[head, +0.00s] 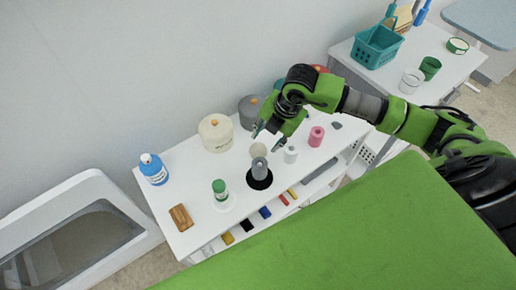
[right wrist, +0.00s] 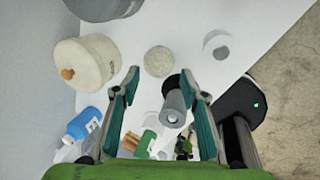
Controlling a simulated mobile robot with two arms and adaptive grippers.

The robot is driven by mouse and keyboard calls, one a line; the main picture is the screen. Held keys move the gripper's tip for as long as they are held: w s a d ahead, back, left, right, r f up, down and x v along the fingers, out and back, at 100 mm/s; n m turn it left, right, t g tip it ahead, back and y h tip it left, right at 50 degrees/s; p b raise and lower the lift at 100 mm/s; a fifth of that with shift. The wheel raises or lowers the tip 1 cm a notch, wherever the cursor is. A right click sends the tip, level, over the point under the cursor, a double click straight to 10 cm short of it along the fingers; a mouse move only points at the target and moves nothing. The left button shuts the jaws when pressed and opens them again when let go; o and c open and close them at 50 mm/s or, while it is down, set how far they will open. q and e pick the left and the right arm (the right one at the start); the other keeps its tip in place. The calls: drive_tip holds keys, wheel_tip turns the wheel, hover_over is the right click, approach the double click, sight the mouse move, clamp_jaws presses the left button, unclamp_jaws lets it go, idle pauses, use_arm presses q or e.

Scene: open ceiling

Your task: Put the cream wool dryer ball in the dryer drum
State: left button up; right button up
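The cream wool dryer ball (head: 257,149) sits on the white table, between the cream canister and a grey cylinder. In the right wrist view the ball (right wrist: 159,61) is round and speckled, just beyond the fingertips and roughly centred between them. My right gripper (head: 268,137) is above the table at the ball, open and empty; its two spread fingers show in the right wrist view (right wrist: 160,82). A white appliance with a dark grey window (head: 75,242), apparently the dryer, stands at the lower left; its drum interior is not clearly visible. My left gripper is out of view.
Near the ball are a cream canister (head: 216,134), grey cylinder (head: 259,168), white bottle (head: 290,155) and pink spool (head: 316,136). A teal basket (head: 376,47) is on another table.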

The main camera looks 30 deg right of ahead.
sight(261, 147)
drive_tip(key=shift+x, duration=1)
drive_tip(key=shift+w+a+f+p, duration=0.1)
drive_tip(key=shift+a+f+p, duration=0.15)
drive_tip(key=shift+f, duration=0.35)
drive_tip(key=x, duration=0.4)
drive_tip(key=shift+p, duration=0.35)
drive_tip(key=c, duration=0.7)
